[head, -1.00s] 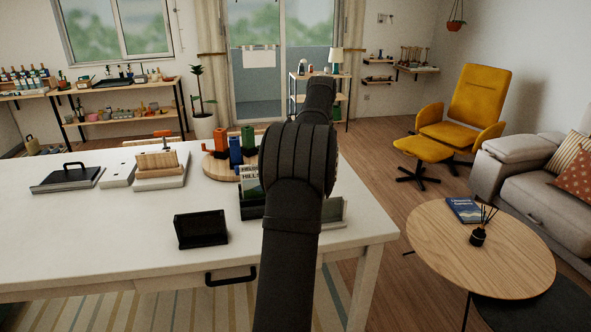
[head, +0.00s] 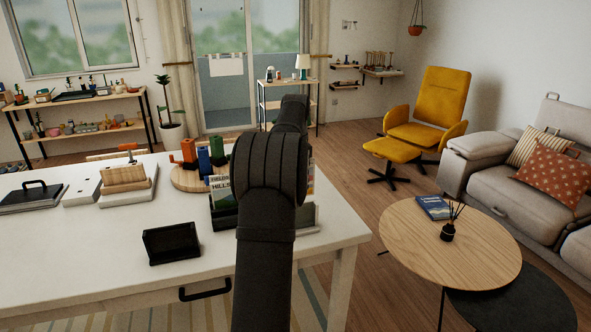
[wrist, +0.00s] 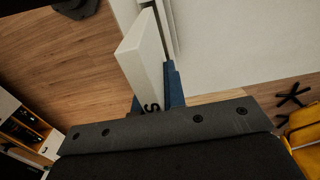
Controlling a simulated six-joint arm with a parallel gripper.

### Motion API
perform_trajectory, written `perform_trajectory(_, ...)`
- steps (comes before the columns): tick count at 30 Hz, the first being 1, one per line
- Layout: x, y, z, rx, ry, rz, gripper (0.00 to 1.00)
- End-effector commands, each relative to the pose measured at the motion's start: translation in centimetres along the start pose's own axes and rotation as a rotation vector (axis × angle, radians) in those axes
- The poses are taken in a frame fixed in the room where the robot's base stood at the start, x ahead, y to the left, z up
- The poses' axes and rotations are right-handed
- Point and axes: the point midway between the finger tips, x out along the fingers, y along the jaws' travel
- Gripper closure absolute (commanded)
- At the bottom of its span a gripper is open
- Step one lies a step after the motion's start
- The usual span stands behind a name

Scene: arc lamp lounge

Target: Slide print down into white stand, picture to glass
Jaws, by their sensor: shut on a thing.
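The white stand (head: 305,216) is on the white table, mostly behind my arm in the head view; its right end shows. A narrow colourful strip (head: 310,180), perhaps the print's edge, shows just above it, right of my arm. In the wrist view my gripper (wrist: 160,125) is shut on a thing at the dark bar. A pale slab (wrist: 143,50) with a dark letter S and a blue piece (wrist: 174,85) stick out beyond the bar; I cannot tell which is the print. My arm hides the gripper's fingers in the head view, and whether print and stand touch.
A small empty black stand (head: 171,243) is in front. Coloured blocks on a round board (head: 187,180) stand behind. A round wooden table (head: 450,250) is to the right.

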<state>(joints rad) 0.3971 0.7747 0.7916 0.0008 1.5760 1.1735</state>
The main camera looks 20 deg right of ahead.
Motion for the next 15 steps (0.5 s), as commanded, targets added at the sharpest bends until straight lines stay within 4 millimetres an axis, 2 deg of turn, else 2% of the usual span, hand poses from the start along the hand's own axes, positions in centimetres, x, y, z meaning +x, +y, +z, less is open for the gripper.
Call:
perform_trajectory(6, 1.5, 0.0, 0.0, 0.0, 0.0, 0.0, 1.0)
perform_trajectory(15, 2.1, 0.0, 0.0, 0.0, 0.0, 0.0, 1.0)
